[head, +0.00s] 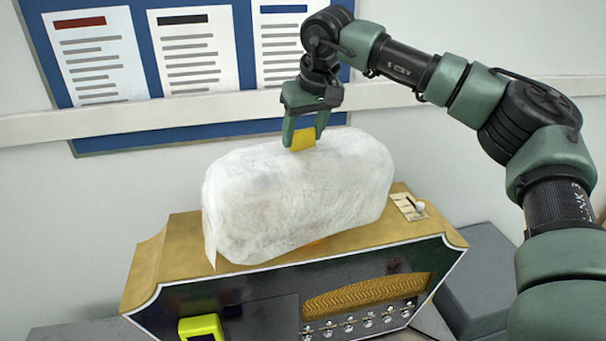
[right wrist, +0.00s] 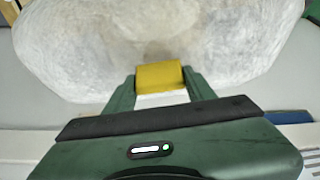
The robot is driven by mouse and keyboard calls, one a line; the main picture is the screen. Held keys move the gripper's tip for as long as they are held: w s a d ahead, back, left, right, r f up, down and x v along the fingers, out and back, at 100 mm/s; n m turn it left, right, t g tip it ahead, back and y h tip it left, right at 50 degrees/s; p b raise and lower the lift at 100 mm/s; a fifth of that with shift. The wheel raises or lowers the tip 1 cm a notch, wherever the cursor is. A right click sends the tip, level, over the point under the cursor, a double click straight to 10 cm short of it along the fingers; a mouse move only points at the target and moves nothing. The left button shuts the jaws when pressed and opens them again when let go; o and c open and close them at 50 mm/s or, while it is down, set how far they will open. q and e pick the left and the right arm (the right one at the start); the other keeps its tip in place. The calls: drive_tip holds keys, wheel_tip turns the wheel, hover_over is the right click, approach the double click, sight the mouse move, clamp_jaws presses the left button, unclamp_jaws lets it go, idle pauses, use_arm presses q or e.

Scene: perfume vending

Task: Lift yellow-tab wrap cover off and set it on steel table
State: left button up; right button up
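The white wrap cover (head: 290,195) is a rounded, wrinkled shell over the top of the wooden vending machine (head: 170,255). A yellow tab (head: 303,139) stands at its upper back edge; it also shows in the right wrist view (right wrist: 160,76). My right gripper (head: 302,137) is at the tab from above, with one finger on each side of it. In the right wrist view both fingertips (right wrist: 160,80) touch the tab's sides, so the gripper looks shut on it. The cover (right wrist: 150,35) fills the upper part of that view. What lies under the cover is hidden. My left gripper is not in view.
The machine's front has a dark panel, a row of knobs (head: 360,322) and a yellow part (head: 201,327) at lower left. A small switch plate (head: 409,207) sits right of the cover. A grey box (head: 475,270) stands at right. A wall rail (head: 130,121) runs behind.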

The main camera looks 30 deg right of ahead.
clamp_jaws()
drive_tip(key=shift+r, duration=0.55)
wheel_tip(320, 180, up, 8)
drive_tip(key=shift+f+b, duration=0.15)
drive_tip(key=shift+b, duration=0.85)
wheel_tip(320, 180, up, 11)
drive_tip(key=p, duration=0.2)
